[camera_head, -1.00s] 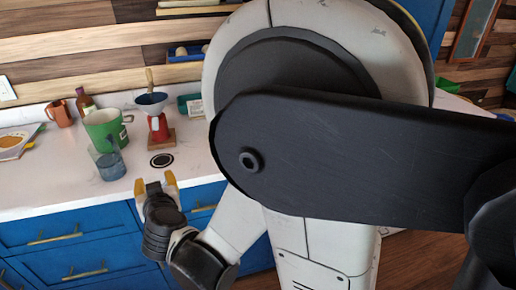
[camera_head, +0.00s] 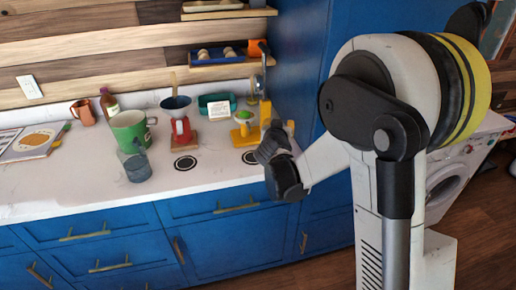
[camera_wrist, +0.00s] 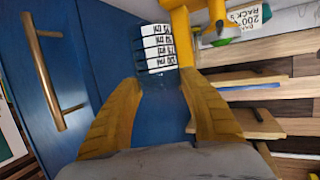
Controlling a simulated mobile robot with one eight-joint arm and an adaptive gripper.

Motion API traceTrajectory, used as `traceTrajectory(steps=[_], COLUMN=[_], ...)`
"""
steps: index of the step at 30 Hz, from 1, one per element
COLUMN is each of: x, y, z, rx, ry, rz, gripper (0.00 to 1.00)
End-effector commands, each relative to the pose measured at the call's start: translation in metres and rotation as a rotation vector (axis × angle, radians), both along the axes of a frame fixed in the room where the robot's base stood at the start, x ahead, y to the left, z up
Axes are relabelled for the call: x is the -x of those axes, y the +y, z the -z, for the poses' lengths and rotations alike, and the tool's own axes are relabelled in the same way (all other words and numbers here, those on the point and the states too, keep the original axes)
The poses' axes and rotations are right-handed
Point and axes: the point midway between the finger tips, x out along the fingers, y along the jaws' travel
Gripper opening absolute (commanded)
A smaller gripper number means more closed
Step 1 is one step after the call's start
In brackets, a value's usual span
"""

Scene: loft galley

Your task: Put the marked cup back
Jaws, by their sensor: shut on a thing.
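My gripper (camera_wrist: 160,110) has its two yellow fingers shut on a see-through blue cup (camera_wrist: 158,60) with white bands of ml markings, in the wrist view. The cup lies between the fingers, its marked part beyond their tips. In the head view my gripper (camera_head: 278,130) is at the right end of the counter, beside a yellow stand (camera_head: 243,128) with a green top. The held cup cannot be made out clearly there. Two dark ring marks are on the counter, one left of the stand (camera_head: 185,163) and one before it (camera_head: 251,157).
Another blue cup (camera_head: 135,165) stands before a green mug (camera_head: 130,128). A red stand (camera_head: 181,130) with a dark funnel, a teal tray (camera_head: 216,104), a bottle and a copper mug line the back. Shelves hang above. A tall blue cabinet (camera_head: 305,75) stands just right of the counter.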

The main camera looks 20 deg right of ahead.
Motion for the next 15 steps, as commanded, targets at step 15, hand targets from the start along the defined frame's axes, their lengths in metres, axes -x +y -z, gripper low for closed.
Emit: traceTrajectory(steps=[15], x=[-0.054], y=[0.078], z=[0.059], rx=[0.001], ry=[0.000], rz=[-0.001], gripper=[0.19])
